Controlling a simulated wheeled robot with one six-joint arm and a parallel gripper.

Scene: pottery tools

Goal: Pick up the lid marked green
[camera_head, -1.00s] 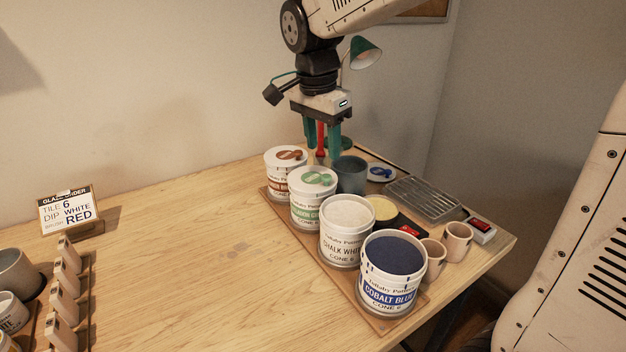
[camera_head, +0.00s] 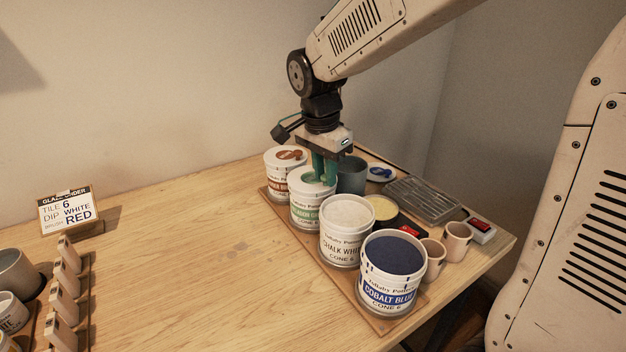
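The lid marked green (camera_head: 302,179) sits on the celadon green jar (camera_head: 305,212), second from the back in the row of glaze jars. It is white with a green mark, partly hidden by my fingers. My gripper (camera_head: 325,181) points down over this lid, its green fingers close together with their tips at the lid's middle. It looks shut on the lid's raised centre, though the contact itself is hidden. The lid looks level on the jar, with no visible gap.
A jar with a rust-marked lid (camera_head: 286,156) stands just behind, and a teal cup (camera_head: 351,176) close on the right. In front are the chalk white jar (camera_head: 346,243) and cobalt blue jar (camera_head: 391,282). A blue-marked lid (camera_head: 381,172) and wire rack (camera_head: 422,199) lie right. The table's middle is clear.

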